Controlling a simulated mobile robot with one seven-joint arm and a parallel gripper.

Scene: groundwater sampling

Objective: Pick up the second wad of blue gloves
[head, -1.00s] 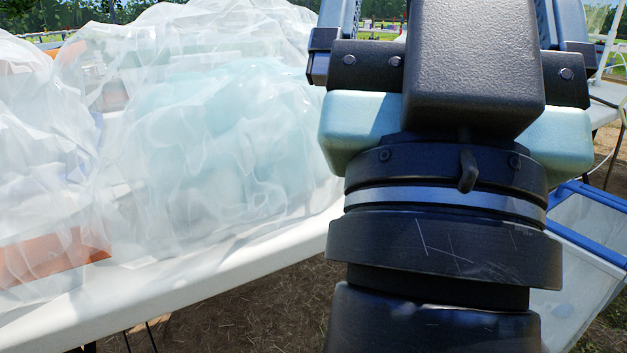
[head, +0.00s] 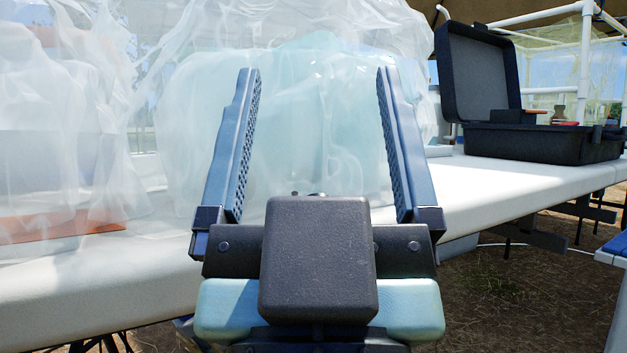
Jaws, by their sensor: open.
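No separate wad of blue gloves can be made out. My gripper's body hides the lower front of the bag. I cannot tell whether the fingertips touch the plastic.
The white table (head: 500,185) runs across the view. More clear plastic (head: 60,130) covers the left part, with an orange-red flat thing (head: 65,228) under it. An open black case (head: 545,143) stands at the right. A blue-edged thing (head: 615,245) is at the right edge.

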